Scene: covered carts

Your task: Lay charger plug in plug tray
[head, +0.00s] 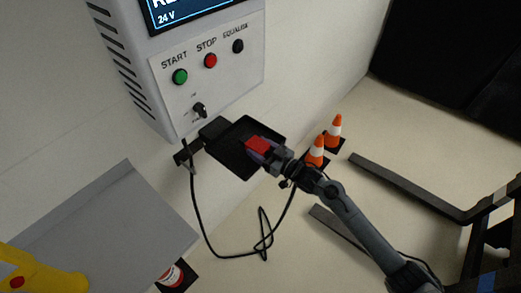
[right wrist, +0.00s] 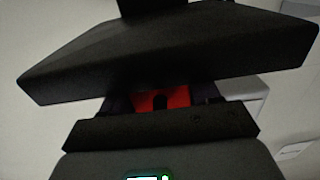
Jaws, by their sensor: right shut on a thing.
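The red charger plug (head: 257,144) is held between the fingertips of my right gripper (head: 263,151) in the head view. It overlaps the near right part of the black plug tray (head: 231,147), which juts out below the charger box. In the right wrist view the red plug (right wrist: 165,99) shows between the two fingers, with the dark tray (right wrist: 170,50) just beyond and above it. I cannot tell whether the plug touches the tray floor. My left gripper is not in view.
The charger box (head: 185,65) carries START, STOP and EQUALISE buttons. A black cable (head: 203,235) loops below the tray. Orange cones (head: 334,131) and a dark fork (head: 405,185) stand right. A grey panel (head: 110,225) and a yellow body (head: 35,272) are lower left.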

